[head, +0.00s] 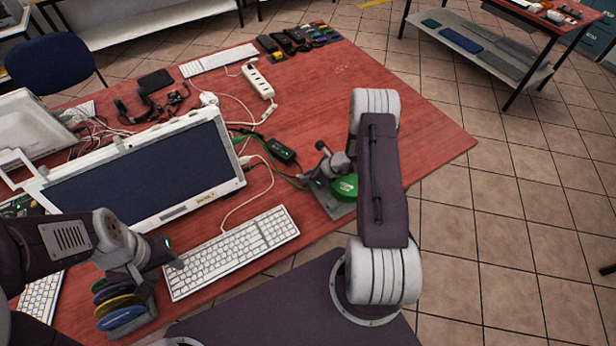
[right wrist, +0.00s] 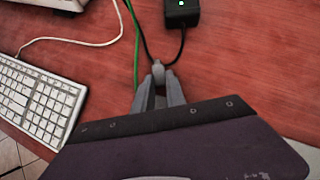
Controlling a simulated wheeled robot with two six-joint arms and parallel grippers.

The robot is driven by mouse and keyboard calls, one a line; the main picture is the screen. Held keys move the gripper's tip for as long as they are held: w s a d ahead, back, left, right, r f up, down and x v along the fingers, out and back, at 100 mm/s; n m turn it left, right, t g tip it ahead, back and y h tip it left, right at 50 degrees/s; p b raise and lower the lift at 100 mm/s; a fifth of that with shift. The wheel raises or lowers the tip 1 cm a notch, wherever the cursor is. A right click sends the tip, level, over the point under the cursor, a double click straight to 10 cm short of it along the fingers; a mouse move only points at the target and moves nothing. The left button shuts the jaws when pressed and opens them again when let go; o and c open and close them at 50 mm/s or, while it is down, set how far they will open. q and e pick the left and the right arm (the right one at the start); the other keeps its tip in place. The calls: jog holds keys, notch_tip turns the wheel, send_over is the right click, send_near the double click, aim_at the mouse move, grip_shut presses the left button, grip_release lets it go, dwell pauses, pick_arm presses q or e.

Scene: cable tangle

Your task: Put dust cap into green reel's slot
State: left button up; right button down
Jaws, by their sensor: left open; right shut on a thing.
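My right gripper (right wrist: 160,88) is shut on a small grey piece (right wrist: 158,71). It looks like the dust cap, but it is too small to be sure. In the head view the right gripper (head: 306,178) is low over the table, beside a round green disc (head: 344,187) on a grey base, partly hidden by my right arm. This may be the green reel; its slot cannot be made out. My left gripper (head: 176,264) is open and empty by the keyboard's left end, above a rack of coloured discs (head: 121,318), the rearmost green.
A black adapter box (head: 280,150) lies by the right gripper, its black cable looping to the fingertips. A green cable (right wrist: 135,50) passes left of them. The monitor (head: 140,170) and white keyboard (head: 232,250) fill the left side. The table's right corner is clear.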

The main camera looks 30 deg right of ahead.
notch_tip(320, 180, up, 7)
jog(key=p, duration=0.4)
dwell(0.4)
